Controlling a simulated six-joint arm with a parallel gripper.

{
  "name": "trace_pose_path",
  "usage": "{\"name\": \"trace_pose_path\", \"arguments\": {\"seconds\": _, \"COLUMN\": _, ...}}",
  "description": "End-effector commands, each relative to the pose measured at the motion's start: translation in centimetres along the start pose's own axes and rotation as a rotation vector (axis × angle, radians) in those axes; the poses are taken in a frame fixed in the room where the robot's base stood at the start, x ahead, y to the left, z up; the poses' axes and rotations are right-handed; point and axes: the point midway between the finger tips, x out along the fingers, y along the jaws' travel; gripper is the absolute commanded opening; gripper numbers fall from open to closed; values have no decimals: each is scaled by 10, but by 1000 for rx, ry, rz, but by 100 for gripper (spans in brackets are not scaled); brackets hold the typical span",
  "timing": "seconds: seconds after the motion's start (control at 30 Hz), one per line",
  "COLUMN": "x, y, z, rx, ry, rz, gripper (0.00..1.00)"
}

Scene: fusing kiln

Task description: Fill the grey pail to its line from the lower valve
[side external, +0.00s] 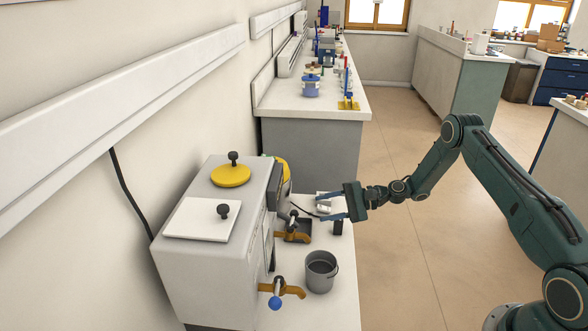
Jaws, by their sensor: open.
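The grey pail (321,273) stands upright on the white bench top, its handle hanging at its right side. Its inside looks dark; I cannot make out a line or liquid. A brass tap with a blue ball knob (276,302) sticks out of the grey box unit (205,265), just left of and nearer than the pail. A second brass tap (292,236) with a dark knob is farther along the same unit. I cannot tell for sure which tap is lower. My gripper (329,206) is open, beyond the pail and apart from it and both taps.
A small black block (338,228) stands near my gripper. The unit's top carries a yellow lid (230,176) and a white lid (190,222). Bare bench top (335,312) shows in front of the pail.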

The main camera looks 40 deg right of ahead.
Motion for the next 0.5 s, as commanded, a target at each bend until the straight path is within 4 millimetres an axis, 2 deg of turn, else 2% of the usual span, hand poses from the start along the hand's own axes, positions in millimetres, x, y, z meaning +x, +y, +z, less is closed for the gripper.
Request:
{"name": "trace_pose_path", "arguments": {"seconds": 0.2, "x": 36, "y": 1, "z": 1, "rx": -1, "ry": -3, "rz": 3, "gripper": 45}}
{"name": "trace_pose_path", "arguments": {"seconds": 0.5, "x": 78, "y": 1, "z": 1, "rx": 0, "ry": -2, "rz": 1, "gripper": 45}}
